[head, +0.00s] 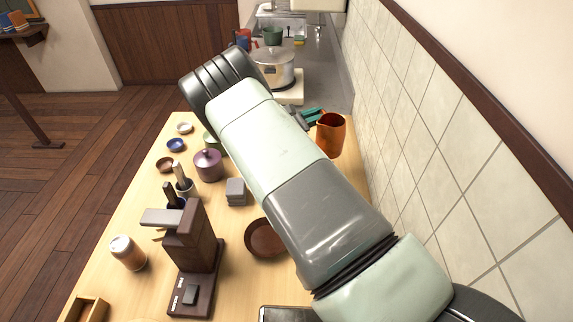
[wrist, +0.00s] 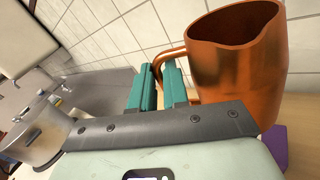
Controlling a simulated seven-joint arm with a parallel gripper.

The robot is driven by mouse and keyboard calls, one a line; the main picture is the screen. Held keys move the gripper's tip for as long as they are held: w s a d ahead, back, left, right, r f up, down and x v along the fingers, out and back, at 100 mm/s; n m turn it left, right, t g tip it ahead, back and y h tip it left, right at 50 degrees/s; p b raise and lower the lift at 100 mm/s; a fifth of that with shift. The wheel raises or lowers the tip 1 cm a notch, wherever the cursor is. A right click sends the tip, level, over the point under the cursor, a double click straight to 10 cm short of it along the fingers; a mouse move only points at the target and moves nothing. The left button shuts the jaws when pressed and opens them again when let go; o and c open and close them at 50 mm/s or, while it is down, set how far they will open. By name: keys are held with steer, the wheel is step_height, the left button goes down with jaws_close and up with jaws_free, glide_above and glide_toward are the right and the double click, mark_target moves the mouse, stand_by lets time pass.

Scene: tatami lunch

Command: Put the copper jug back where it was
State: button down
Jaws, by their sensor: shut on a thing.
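The copper jug (head: 331,137) is at the right side of the wooden table, close to the tiled wall. It looks upright in the head view, with its open mouth up. In the wrist view the copper jug (wrist: 238,65) is large at the right, with its handle toward my fingers. My gripper (head: 312,117) is left of the jug, and its teal fingers (wrist: 160,88) are shut on the handle. I cannot tell whether the jug's base touches the table. A purple patch (wrist: 275,143) shows below the jug in the wrist view.
My arm hides the table's middle. A brown bowl (head: 266,238), grey block (head: 236,191), purple lidded pot (head: 208,165), brown stand (head: 195,250) and can (head: 127,252) stand left of it. A steel pot (head: 276,70) is behind. The tiled wall (head: 420,110) bounds the right.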

steer(key=w+a+r+n+t+y, duration=0.2)
steer(key=a+n+t+y, duration=0.7)
steer(key=a+y, duration=0.35)
steer(key=shift+s+a+f+n+g+y, duration=0.15)
steer(key=shift+s+a+f+n+y, duration=0.6)
steer(key=shift+f, duration=1.4)
steer(key=shift+s+a+f+n+g+y, duration=0.25)
steer(key=shift+a+f+n+y, duration=0.95)
steer(key=shift+f, duration=0.95)
steer(key=shift+s+a+f+n+g+y, duration=0.1)
steer(key=shift+s+a+f+n+y, duration=0.5)
steer(key=shift+f+y, duration=1.15)
steer(key=shift+w+d+f+h, duration=0.1)
steer(key=shift+d+f+h, duration=0.05)
steer(key=shift+f+h, duration=0.3)
steer(key=c, duration=1.1)
jaws_free()
